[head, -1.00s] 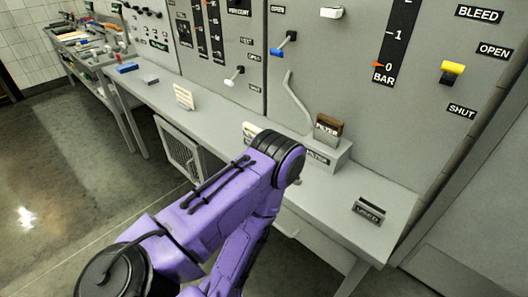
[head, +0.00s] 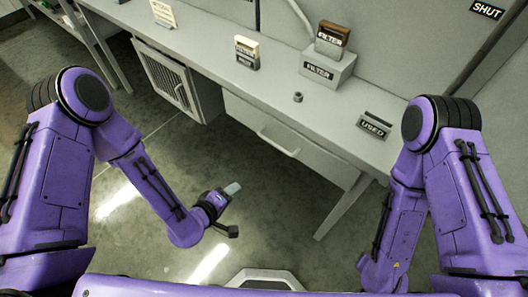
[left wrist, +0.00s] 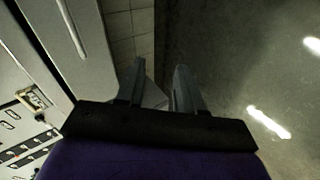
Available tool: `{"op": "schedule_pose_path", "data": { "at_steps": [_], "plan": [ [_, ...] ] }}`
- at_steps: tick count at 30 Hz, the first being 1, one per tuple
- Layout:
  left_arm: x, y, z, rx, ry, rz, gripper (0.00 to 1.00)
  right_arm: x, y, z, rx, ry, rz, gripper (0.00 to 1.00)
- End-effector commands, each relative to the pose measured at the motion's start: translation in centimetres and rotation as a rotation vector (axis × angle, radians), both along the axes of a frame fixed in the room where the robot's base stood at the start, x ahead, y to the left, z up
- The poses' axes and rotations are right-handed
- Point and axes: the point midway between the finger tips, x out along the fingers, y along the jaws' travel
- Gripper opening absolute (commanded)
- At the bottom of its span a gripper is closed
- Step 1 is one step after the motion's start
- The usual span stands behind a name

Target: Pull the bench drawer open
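The bench drawer (head: 240,111) is a pale grey panel under the bench top, and it looks closed. A light bar handle (head: 278,143) runs along its front. My left gripper (head: 232,210) is low over the floor, in front of and left of the handle, apart from it. In the left wrist view its two fingers (left wrist: 157,85) are spread with nothing between them. A pale panel with a long bar (left wrist: 72,28), probably the drawer and handle, shows at upper left there. My right arm comes down at the right; its gripper is out of view.
The bench top (head: 255,85) carries a FILTER block (head: 325,70), a small label block (head: 247,52), a nut-like ring (head: 298,97) and a USED slot (head: 374,125). A vented cabinet (head: 170,80) stands left of the drawer. A bench leg (head: 340,208) is at right. Floor in front is clear.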

Motion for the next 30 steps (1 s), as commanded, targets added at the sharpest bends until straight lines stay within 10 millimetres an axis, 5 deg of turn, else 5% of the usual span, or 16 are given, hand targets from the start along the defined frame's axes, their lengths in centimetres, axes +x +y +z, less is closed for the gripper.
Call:
{"op": "schedule_pose_path", "data": {
  "at_steps": [3,7,21,30],
  "plan": [
    [4.5,-4.2,4.3,-0.288,-0.168,-0.017,0.37,0.0,0.0,-2.0,0.000,0.000,0.000,0.66],
    [6.2,-6.0,7.1,-0.408,-0.231,-0.041,0.37,0.0,0.0,-1.9,-0.001,-0.001,0.000,0.66],
    [13.3,-11.2,5.5,-0.407,-0.231,-0.043,0.37,0.0,0.0,-0.2,-0.001,-0.001,0.000,0.66],
    [14.0,-11.8,5.1,-0.407,-0.229,-0.043,0.37,0.0,0.0,-0.1,0.000,-0.001,0.000,0.66]
  ]
}}
